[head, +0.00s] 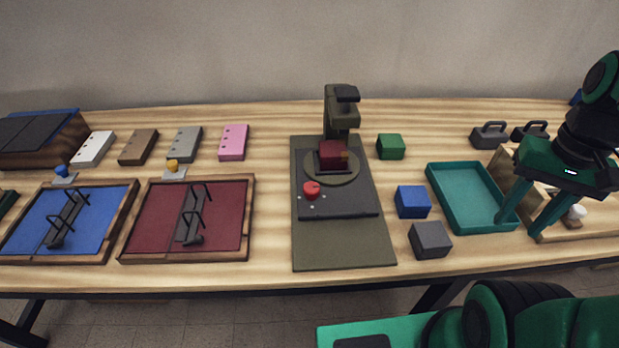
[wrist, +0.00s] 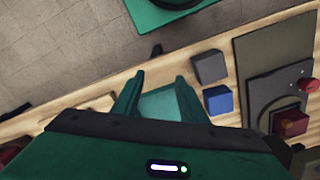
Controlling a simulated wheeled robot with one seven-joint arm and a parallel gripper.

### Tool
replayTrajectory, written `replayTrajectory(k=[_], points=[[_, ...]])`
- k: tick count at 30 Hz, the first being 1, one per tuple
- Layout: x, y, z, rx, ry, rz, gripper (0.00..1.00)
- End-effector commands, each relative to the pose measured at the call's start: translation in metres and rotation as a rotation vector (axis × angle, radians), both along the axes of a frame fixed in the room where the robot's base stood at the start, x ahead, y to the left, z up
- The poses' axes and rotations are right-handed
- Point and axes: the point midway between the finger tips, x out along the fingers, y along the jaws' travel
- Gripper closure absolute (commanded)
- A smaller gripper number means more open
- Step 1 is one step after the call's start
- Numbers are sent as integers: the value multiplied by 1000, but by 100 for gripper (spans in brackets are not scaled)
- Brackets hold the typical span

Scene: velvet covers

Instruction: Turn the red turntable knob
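The red knob (head: 311,189) stands on the front left of a dark base plate, with small pale marks around it. Behind it is the round turntable (head: 345,176), carrying a dark red block (head: 333,155). In the wrist view the red knob (wrist: 312,85) is at the right edge, and the dark red block (wrist: 290,122) is near it. My gripper (head: 518,226) is open and empty, its two green fingers pointing down over the right side of the teal tray, well right of the knob. In the wrist view the gripper (wrist: 160,88) has its fingers spread apart.
A teal tray (head: 440,182), a blue block (head: 412,202), a dark grey block (head: 430,240) and a green block (head: 391,147) lie between my gripper and the turntable. A dark upright stand (head: 340,110) rises behind the turntable. Red (head: 221,246) and blue (head: 40,245) framed panels lie left.

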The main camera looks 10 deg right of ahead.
Motion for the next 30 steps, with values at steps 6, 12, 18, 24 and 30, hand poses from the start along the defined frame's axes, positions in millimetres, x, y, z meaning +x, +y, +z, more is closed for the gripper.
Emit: replayTrajectory(k=[6,12,18,24,30], points=[[13,9,11,2,-15,161,49],[79,47,24,8,-16,605,49],[143,115,31,13,-19,1104,49],[188,207,32,15,-22,1602,49],[204,297,28,17,-21,2024,49]])
